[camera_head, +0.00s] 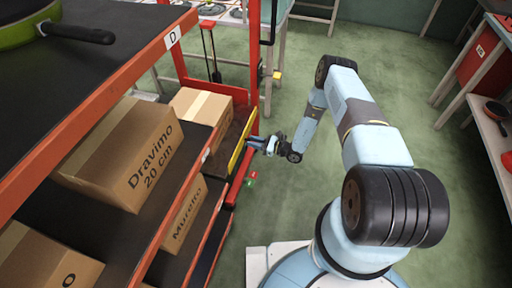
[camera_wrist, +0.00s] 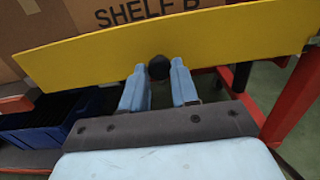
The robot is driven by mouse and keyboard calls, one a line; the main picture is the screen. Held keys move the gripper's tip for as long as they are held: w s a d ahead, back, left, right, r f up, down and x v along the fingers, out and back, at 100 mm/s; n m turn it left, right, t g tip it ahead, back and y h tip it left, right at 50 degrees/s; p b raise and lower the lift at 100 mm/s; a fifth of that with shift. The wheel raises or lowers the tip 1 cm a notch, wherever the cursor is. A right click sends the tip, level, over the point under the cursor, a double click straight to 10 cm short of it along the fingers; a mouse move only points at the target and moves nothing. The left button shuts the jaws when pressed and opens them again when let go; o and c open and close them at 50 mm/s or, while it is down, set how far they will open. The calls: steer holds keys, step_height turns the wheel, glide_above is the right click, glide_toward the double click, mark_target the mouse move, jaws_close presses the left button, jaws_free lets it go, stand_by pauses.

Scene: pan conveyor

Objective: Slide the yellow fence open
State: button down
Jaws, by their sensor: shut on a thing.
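The yellow fence (camera_wrist: 220,38) is a flat yellow board that runs across the upper part of the wrist view, slightly tilted. A round black knob (camera_wrist: 159,68) sits on its lower edge. My gripper (camera_wrist: 158,80) has its two blue fingers on either side of the knob, shut on it. In the head view the fence (camera_head: 237,161) is a thin yellow strip at the right end of the orange shelf rack, and my gripper (camera_head: 262,146) reaches it from the right. The knob is hidden there.
A cardboard box marked SHELF B (camera_wrist: 90,18) stands behind the fence, with a blue bin (camera_wrist: 40,125) below left. A red post (camera_wrist: 295,95) stands at right. The orange rack (camera_head: 100,105) holds several boxes. Green floor (camera_head: 285,90) lies open beside my arm.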

steer(key=shift+s+a+r, duration=0.15)
steer(key=shift+s+r, duration=0.15)
steer(key=shift+r, duration=0.4)
steer(key=c, duration=0.9)
jaws_free()
steer(key=shift+w+r, duration=0.1)
steer(key=shift+o, duration=0.2)
steer(key=shift+d, duration=0.2)
steer(key=shift+d, duration=0.25)
steer(key=v, duration=1.3)
